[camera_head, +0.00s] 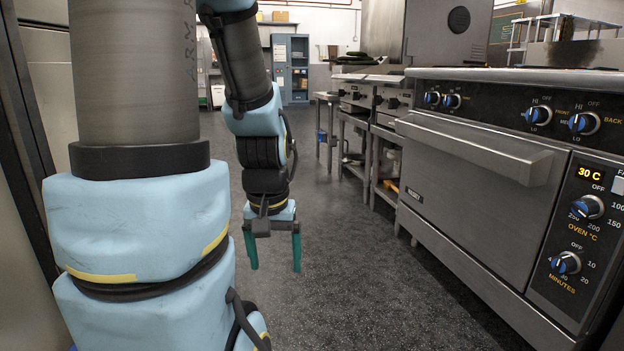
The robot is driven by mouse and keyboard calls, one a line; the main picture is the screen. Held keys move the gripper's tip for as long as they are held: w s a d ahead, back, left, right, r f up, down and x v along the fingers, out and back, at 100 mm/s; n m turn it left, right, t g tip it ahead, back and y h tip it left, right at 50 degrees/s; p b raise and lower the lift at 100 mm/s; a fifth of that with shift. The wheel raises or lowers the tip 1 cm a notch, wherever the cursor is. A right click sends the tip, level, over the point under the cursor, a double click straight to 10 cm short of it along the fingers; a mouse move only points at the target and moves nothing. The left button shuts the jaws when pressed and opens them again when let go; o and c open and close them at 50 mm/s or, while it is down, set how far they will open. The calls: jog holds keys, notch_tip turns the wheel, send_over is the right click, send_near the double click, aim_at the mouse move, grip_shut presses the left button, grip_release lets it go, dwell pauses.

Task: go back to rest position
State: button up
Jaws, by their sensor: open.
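My gripper (273,252) hangs at the end of my blue and grey arm, a little left of the picture's middle. Its two green fingers point down and stand apart, with nothing between them. The dark floor shows below and behind the fingers. My arm links fill much of the left side and hide what lies behind them.
A steel oven (475,170) with blue knobs and a "30 C" display stands close on the right. Steel cooking units (384,125) continue behind it. A blue-grey cabinet (290,70) stands far back. The speckled floor (370,290) between is clear.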

notch_tip(320, 180, up, 37)
jog(key=p, duration=3.5)
jog(key=shift+w+r+p, duration=0.15)
jog(key=shift+w+p, duration=0.05)
jog(key=shift+p, duration=0.2)
jog(key=shift+d, duration=0.1)
